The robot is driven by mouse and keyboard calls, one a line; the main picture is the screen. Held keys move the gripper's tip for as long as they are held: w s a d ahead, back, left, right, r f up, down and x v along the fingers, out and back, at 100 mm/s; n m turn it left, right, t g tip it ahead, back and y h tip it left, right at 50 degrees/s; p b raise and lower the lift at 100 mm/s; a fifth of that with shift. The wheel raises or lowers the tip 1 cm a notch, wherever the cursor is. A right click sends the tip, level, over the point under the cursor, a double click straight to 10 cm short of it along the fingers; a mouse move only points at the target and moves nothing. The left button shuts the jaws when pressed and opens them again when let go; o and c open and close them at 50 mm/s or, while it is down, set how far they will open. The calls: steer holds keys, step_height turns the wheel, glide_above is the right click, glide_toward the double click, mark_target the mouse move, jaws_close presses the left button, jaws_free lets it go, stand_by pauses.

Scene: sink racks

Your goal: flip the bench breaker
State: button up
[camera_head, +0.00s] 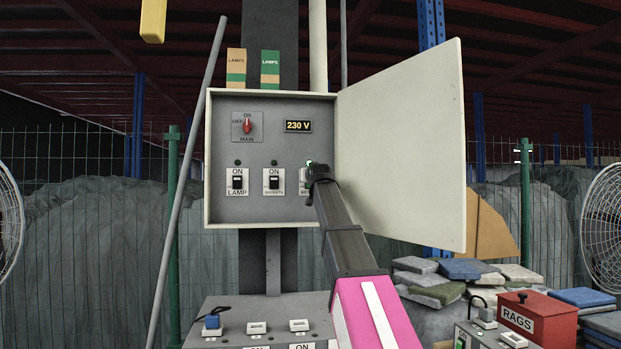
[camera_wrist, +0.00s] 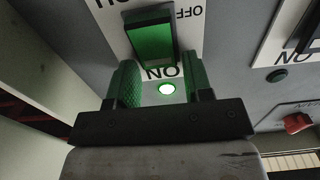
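The bench breaker (camera_head: 304,186) is the rightmost of three in the open grey panel box, mostly hidden behind my gripper (camera_head: 317,174) in the head view. In the wrist view its rocker (camera_wrist: 150,42) is dark-framed with a green face, on a white plate (camera_wrist: 185,60) seen upside down, with ON near my gripper and OFF farther away. Its round indicator lamp (camera_wrist: 167,88) glows. My gripper (camera_wrist: 158,76) is open, its green fingers apart at the ON end of the plate with nothing between them. I cannot tell whether they touch the plate.
The LAMP breaker (camera_head: 237,180) and a middle breaker (camera_head: 273,180) sit to the left, their lamps dark. A red MAIN knob (camera_head: 247,125) and a 230 V display (camera_head: 298,126) are above. The open box door (camera_head: 405,145) stands close at the right of my arm.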

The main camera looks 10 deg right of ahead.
steer(key=c, duration=0.5)
steer(key=shift+s+f, duration=0.1)
steer(key=shift+s+f+t, duration=0.15)
steer(key=shift+t, duration=0.7)
steer(key=shift+s+f+t, duration=0.1)
steer(key=shift+f+t, duration=0.05)
steer(key=shift+t, duration=0.7)
steer(key=o, duration=0.9)
